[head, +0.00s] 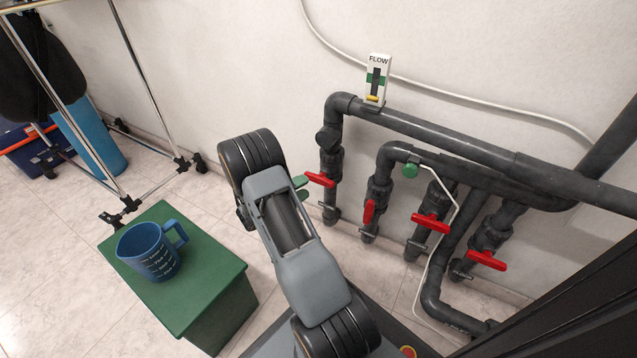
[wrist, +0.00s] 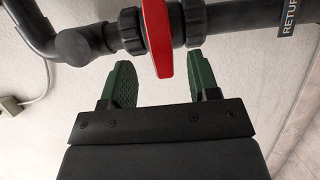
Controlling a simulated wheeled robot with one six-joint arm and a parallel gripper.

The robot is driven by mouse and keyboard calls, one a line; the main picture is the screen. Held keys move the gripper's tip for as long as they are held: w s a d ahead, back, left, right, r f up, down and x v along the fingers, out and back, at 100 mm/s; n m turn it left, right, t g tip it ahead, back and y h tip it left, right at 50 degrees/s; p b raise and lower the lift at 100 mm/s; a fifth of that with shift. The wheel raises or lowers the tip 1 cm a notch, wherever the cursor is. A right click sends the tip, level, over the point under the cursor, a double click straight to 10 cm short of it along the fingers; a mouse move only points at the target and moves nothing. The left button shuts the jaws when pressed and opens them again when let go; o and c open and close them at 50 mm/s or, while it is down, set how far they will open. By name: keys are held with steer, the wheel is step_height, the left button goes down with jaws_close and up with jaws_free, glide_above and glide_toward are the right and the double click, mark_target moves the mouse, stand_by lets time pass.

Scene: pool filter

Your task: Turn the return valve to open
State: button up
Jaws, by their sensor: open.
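The return valve has a red handle (head: 320,180) on the leftmost vertical pipe, and the handle lies crosswise to that pipe. In the wrist view the red handle (wrist: 156,35) crosses the dark pipe, which bears a partly cut-off "RETUR" label (wrist: 288,18). My gripper (head: 303,188) is at the left of this handle in the head view, partly hidden by my arm. In the wrist view my open gripper (wrist: 158,66) has one green finger on each side of the handle's near end, with gaps visible on both sides.
Other red valve handles (head: 369,211) (head: 430,223) (head: 487,260) stand on pipes to the right. A flow gauge (head: 377,80) sits on the top pipe. A blue measuring jug (head: 149,254) stands on a green box (head: 205,265) at the left. A white cable (head: 452,225) hangs among the pipes.

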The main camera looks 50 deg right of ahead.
mark_target(315, 181)
steer(key=d, duration=0.2)
steer(key=d+b, duration=0.1)
steer(key=d, duration=0.1)
steer(key=s+d, duration=0.1)
steer(key=d, duration=0.1)
steer(key=shift+d+b, duration=0.35)
steer(key=shift+c, duration=0.3)
steer(key=c, duration=0.9)
steer(key=shift+o, duration=0.2)
